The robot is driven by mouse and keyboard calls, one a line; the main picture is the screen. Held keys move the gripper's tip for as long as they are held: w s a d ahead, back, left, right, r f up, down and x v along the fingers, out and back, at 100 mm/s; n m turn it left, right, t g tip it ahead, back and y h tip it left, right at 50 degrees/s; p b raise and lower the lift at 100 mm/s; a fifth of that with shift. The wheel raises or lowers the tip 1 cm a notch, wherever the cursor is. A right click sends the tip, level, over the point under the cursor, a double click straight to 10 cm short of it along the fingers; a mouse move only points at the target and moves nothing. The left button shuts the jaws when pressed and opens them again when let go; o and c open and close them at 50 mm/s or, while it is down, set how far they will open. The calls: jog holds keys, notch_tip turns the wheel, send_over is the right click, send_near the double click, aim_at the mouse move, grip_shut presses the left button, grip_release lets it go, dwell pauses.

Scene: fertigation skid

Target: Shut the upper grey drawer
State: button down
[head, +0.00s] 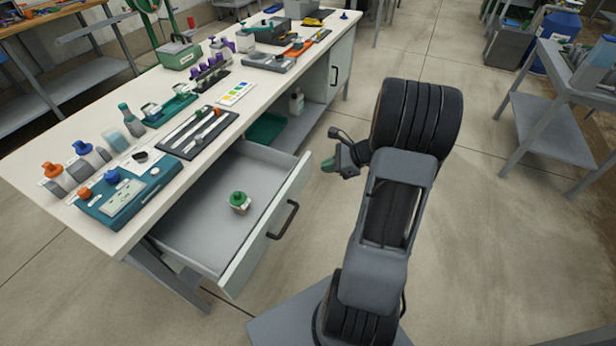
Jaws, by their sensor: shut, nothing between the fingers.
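The upper grey drawer (201,225) stands pulled far out from under the white worktop. Its pale front (254,262) carries a black bar handle (283,220). A small jar with a green cap (239,202) stands upright inside on the drawer floor. My gripper (326,165) is shut and empty. It shows just right of the drawer front's far top corner, on the outer side, with a visible gap from the front in the picture. The exact depth between them is hard to tell. No second drawer below shows.
The worktop (80,222) holds bottles, a teal device (122,196), a tray of probes (197,132) and several other items. An open shelf and a cabinet door (341,62) lie beyond the drawer.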

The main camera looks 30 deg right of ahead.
jog(key=d+f+m+t+b, duration=0.1)
jog(key=d+f+m+t, duration=0.1)
jog(key=d+f+m, duration=0.3)
jog(key=b, duration=0.1)
send_near(302, 169)
jog(key=shift+t+h, duration=0.4)
jog(key=w+a+f, duration=0.2)
jog(key=a+f, duration=0.1)
jog(key=shift+w+a+f, duration=0.1)
jog(key=shift+w+f, duration=0.15)
jog(key=shift+w, duration=0.05)
jog(key=shift+w+a, duration=0.55)
jog(key=shift+w, duration=0.25)
